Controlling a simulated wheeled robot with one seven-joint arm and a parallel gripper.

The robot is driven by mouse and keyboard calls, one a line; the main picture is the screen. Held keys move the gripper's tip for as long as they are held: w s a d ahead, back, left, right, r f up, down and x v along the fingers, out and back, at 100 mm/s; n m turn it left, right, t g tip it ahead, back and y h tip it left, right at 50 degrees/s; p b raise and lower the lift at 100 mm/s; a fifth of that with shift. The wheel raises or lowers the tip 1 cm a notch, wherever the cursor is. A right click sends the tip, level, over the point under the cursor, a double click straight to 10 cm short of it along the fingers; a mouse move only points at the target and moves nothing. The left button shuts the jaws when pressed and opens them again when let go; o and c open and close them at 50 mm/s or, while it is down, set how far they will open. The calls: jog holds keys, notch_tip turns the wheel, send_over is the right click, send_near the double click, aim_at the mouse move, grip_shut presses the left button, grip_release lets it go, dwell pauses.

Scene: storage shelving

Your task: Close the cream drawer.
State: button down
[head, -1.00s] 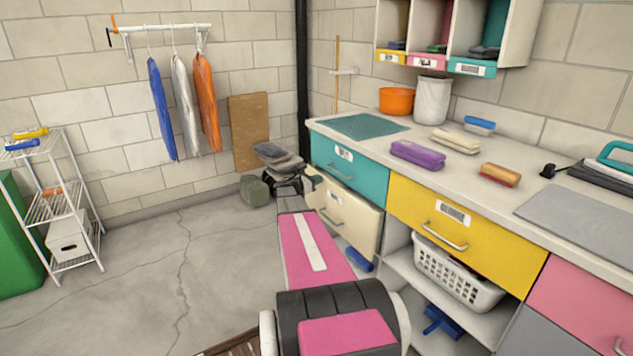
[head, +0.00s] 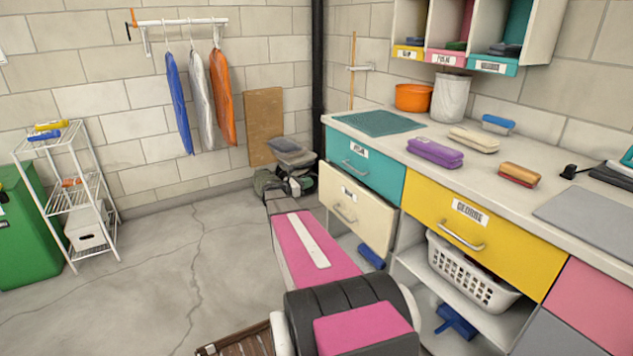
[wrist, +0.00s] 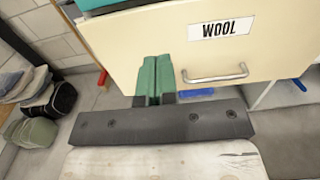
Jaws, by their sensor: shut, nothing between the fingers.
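The cream drawer (head: 350,211) is in the low cabinet, under the teal drawer. Its front stands a little proud of the teal front, so it looks slightly open. In the wrist view the cream front (wrist: 185,45) fills the top, with a WOOL label and a metal bar handle (wrist: 215,76). My gripper (wrist: 155,62) has its green fingers together and empty. The fingertips are at the lower left part of the cream front, left of the handle. They look very close to it or touching; I cannot tell which. In the head view my arm hides the fingertips.
The teal drawer (head: 365,165) and the yellow drawer (head: 480,228) look flush. A white basket (head: 470,275) sits on the open shelf below. A pile of grey-green items (head: 290,165) lies by the wall left of the cabinet.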

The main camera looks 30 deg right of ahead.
jog(key=c, duration=1.7)
grip_release()
jog(key=shift+a, duration=0.45)
jog(key=o, duration=0.5)
jog(key=shift+s+f, duration=0.1)
jog(key=s+d+f+n+t, duration=0.1)
jog(key=s+f+n, duration=0.1)
jog(key=n, duration=0.1)
jog(key=s+f+n+t+h, duration=0.1)
jog(key=s+f+n, duration=0.1)
jog(key=f+n, duration=0.1)
jog(key=s+d+f+n+t, duration=0.1)
jog(key=s+f+n, duration=0.2)
jog(key=n, duration=0.2)
jog(key=shift+d+f+t, duration=0.2)
jog(key=shift+d+t, duration=0.1)
jog(key=shift+d, duration=0.05)
jog(key=n+t, duration=0.4)
jog(key=n, duration=0.8)
send_near(341, 214)
jog(key=shift+y, duration=0.4)
jog(key=x, duration=1)
jog(key=shift+d, duration=0.15)
grip_shut()
